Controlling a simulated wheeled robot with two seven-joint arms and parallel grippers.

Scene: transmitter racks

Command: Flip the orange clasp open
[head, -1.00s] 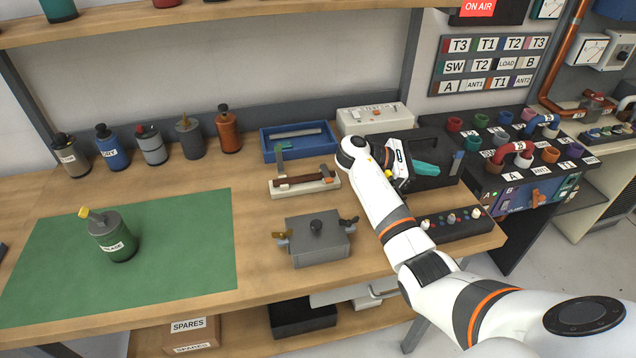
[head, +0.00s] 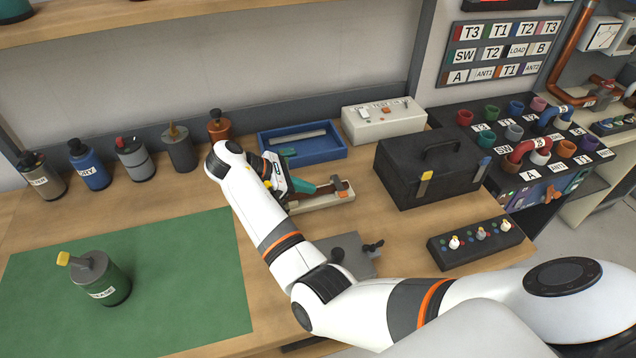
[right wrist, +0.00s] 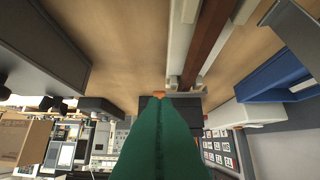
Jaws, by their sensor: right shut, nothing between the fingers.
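The orange-yellow clasp (head: 425,178) is on the front of the black toolbox (head: 402,185), toward its left end. My right gripper (head: 303,188) is shut and empty. It is left of the toolbox, close to a brown-barred fixture (head: 320,197), and clear of the clasp. In the right wrist view its green fingers (right wrist: 158,112) are together and point at a dark box (right wrist: 182,104). A small orange patch (right wrist: 158,95) shows just past the fingertips. I cannot tell how far the clasp is turned. My left gripper is out of view.
A blue tray (head: 338,149) and a white switch box (head: 385,121) stand behind. A knob panel (head: 479,244) lies in front of the toolbox. My arm partly covers a grey box (head: 355,262). The green mat (head: 190,290) holds one canister (head: 102,280).

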